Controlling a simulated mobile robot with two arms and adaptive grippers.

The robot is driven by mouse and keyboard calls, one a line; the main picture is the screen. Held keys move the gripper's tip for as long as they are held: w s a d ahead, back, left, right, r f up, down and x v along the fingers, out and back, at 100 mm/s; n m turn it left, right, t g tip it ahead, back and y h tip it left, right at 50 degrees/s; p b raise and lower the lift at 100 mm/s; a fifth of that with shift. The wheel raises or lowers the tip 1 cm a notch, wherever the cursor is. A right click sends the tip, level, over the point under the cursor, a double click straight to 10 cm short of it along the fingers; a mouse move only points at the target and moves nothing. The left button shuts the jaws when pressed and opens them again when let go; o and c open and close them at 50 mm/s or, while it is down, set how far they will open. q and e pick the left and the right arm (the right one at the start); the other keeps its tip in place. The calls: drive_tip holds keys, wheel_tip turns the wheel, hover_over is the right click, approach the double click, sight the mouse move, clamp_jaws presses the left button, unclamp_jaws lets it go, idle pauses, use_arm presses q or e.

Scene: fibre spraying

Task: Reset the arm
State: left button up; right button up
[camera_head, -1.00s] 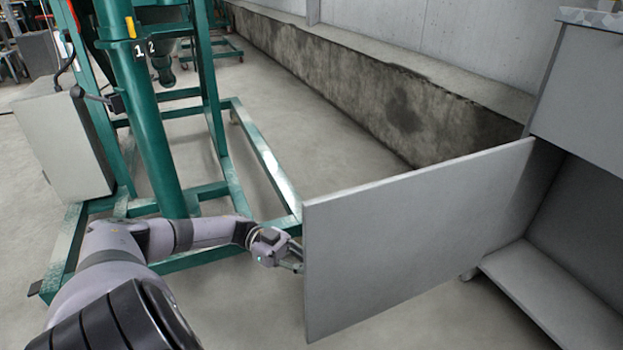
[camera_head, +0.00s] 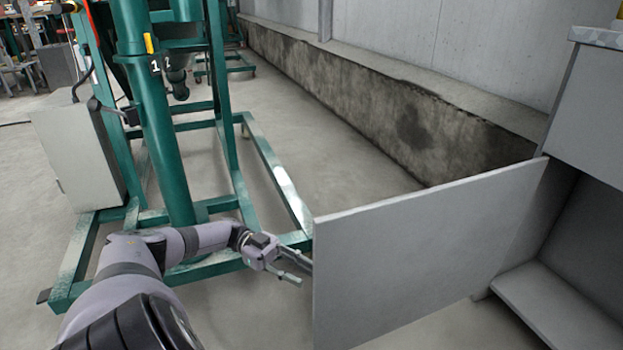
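My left arm reaches in from the lower left. Its gripper (camera_head: 302,272) is beside the free left edge of an open grey cabinet door (camera_head: 420,255). Two fingers show, spread apart, with nothing seen between them. The tip of the far finger is close to the door edge and may be partly hidden by it, so I cannot tell whether it touches. My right arm and gripper are not in view.
A grey cabinet (camera_head: 590,110) with an open lower shelf (camera_head: 555,300) stands at the right. A green steel frame (camera_head: 165,130) with a grey box (camera_head: 78,155) stands at the left, behind my arm. A low concrete wall (camera_head: 370,105) runs along the back. Bare floor lies between.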

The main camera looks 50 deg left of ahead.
use_arm(q)
drive_tip(key=shift+v, duration=0.8)
drive_tip(key=shift+s, duration=0.1)
